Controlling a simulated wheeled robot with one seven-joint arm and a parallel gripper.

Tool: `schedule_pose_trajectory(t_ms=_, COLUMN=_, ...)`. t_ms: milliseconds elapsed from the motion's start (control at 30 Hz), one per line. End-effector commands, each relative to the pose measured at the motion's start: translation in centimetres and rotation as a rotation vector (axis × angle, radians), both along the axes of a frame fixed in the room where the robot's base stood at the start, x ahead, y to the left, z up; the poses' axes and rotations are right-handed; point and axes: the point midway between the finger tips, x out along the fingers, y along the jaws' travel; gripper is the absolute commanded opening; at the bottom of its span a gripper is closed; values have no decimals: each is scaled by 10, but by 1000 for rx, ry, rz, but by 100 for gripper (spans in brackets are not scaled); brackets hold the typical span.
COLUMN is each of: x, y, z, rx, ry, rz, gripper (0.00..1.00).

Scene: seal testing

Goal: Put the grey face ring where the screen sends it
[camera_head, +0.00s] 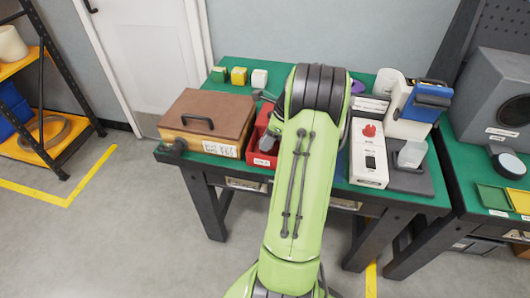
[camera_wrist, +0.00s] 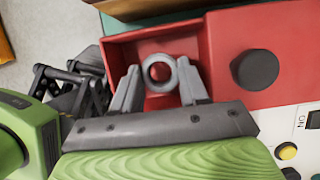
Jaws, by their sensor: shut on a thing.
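The grey face ring (camera_wrist: 147,83) shows in the wrist view with its round hole facing the camera. My gripper (camera_wrist: 160,72) is shut on it, one finger on each side. The ring is over the inside of an open red bin (camera_wrist: 115,50); I cannot tell whether it touches the floor of the bin. In the head view the red bin (camera_head: 258,161) stands at the table's front, left of my arm. My arm hides most of the ring and gripper there. I cannot make out any screen text.
A brown-lidded box (camera_head: 205,115) stands left of the bin. A white box with a red knob (camera_head: 369,170) and a blue-and-white device (camera_head: 420,105) stand to the right. Small coloured blocks (camera_head: 238,76) sit at the back left. In the wrist view a black knob (camera_wrist: 258,70) is right of the bin.

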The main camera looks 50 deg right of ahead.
Motion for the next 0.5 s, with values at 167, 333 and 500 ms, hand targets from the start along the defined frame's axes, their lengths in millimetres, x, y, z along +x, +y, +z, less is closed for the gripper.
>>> schedule_pose_trajectory(t_ms=167, x=0, y=0, z=-37, rx=2, ry=2, rz=0, gripper=8)
schedule_pose_trajectory(t_ms=333, x=0, y=0, z=-35, rx=-1, ry=0, rz=0, gripper=8)
schedule_pose_trajectory(t_ms=500, x=0, y=0, z=-37, rx=1, ry=2, rz=-1, gripper=45)
